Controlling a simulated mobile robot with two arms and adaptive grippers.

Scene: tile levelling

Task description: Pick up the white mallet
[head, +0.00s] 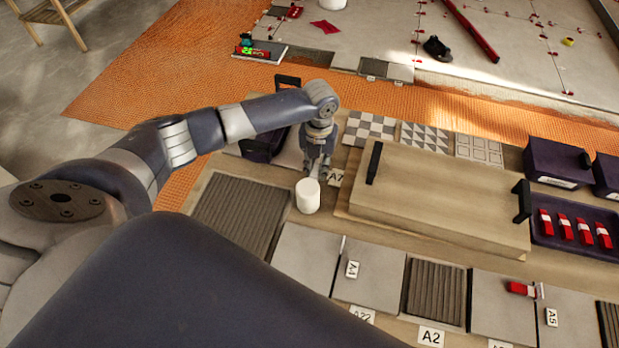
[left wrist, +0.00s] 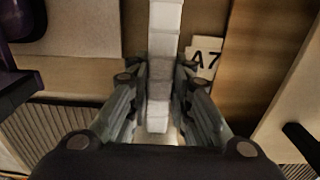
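The white mallet (head: 308,196) shows in the head view as a short white cylinder on the bench, just below and in front of my left gripper (head: 317,165). In the left wrist view a long pale piece of the mallet (left wrist: 164,25) runs down between the fingers of my left gripper (left wrist: 163,72). The fingers lie close against both sides of it and look shut on it. The gripper hides part of the mallet. My right gripper is in neither view.
An A7 label (head: 336,177) lies beside the gripper. A wooden board with black handles (head: 440,200) is to the right. A ribbed dark tile (head: 240,212) is to the left, and grey tiles (head: 306,258) lie in front. Purple bins (head: 556,163) stand at the right.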

